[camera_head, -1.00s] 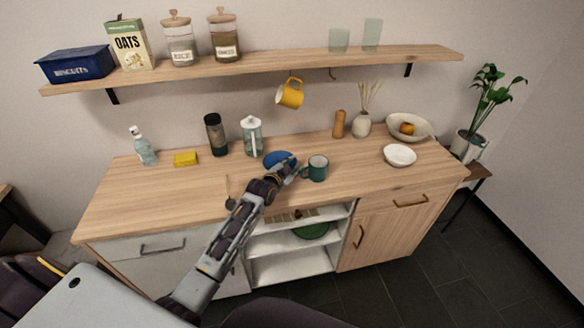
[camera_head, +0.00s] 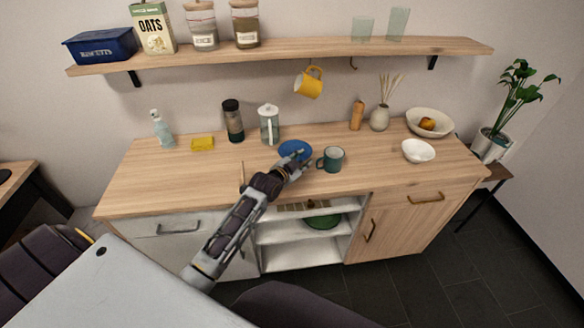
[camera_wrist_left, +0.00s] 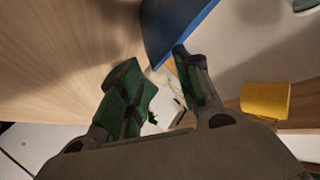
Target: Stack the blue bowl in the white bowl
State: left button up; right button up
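The blue bowl (camera_head: 292,148) stands on the wooden counter, left of the dark teal mug (camera_head: 333,158). My left gripper (camera_head: 295,165) is at the bowl's near side and hides part of it. In the left wrist view, the blue bowl (camera_wrist_left: 170,22) lies just beyond my left gripper (camera_wrist_left: 158,72), whose fingers are apart. The rim reaches toward the gap between the fingertips; I cannot tell whether they touch it. The white bowl (camera_head: 418,151) stands empty on the counter to the right. My right gripper is out of view.
The mug stands close to my left gripper. A larger cream bowl (camera_head: 445,127) with an orange fruit is behind the white bowl. The front left counter is mostly clear.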

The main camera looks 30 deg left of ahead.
pick_arm(q)
jog(key=shift+v, duration=3.25)
